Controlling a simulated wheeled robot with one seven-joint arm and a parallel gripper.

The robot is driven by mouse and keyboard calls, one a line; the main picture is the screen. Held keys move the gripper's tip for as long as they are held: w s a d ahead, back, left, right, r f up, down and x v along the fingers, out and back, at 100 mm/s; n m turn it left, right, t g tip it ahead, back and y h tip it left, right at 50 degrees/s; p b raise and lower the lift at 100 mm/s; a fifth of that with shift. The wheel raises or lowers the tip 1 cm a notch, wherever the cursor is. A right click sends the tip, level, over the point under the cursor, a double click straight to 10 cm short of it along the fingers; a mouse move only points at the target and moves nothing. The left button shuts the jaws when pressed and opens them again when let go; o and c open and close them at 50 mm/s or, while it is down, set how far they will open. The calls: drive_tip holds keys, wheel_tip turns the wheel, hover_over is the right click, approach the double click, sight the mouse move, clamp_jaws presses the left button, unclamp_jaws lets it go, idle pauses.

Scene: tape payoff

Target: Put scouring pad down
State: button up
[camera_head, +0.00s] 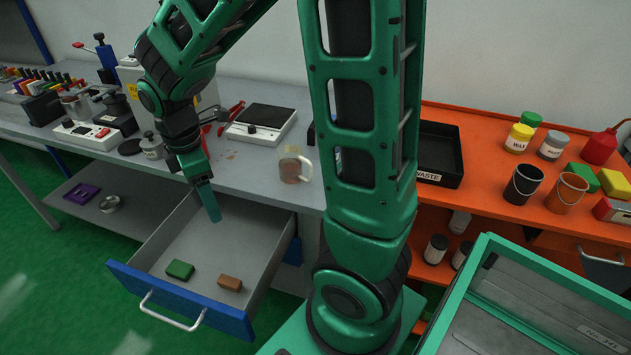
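A small dark green block (180,270), which looks like the scouring pad, lies flat on the floor of the open drawer (262,274), near its blue front. A brown block (230,283) lies to its right, apart from it. My gripper (211,212) points down over the rear part of the drawer, behind and above both blocks, and touches neither. Its fingers show edge-on as one narrow green shape, so the gap between them is hidden. I see no separate object clearly held at the tips.
The grey bench (262,162) behind the drawer carries a glass mug (292,165), a scale (262,124) and red-handled pliers (222,115). An orange bench (480,165) holds a black waste tray (438,155), cans and pots. The drawer floor behind the blocks is bare.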

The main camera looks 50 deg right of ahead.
drive_tip(key=s+d+r+m, duration=0.3)
drive_tip(key=s+d+m, duration=0.4)
drive_tip(key=s+m, duration=0.3)
drive_tip(key=s+d+r+m, duration=0.3)
drive_tip(key=s+d+m, duration=0.5)
drive_tip(key=s+m, duration=0.3)
drive_tip(key=shift+d+y, duration=0.2)
drive_tip(key=shift+y, duration=0.2)
drive_tip(key=shift+s+r, duration=0.1)
drive_tip(key=shift+w+f, duration=0.25)
drive_tip(key=shift+w, duration=0.35)
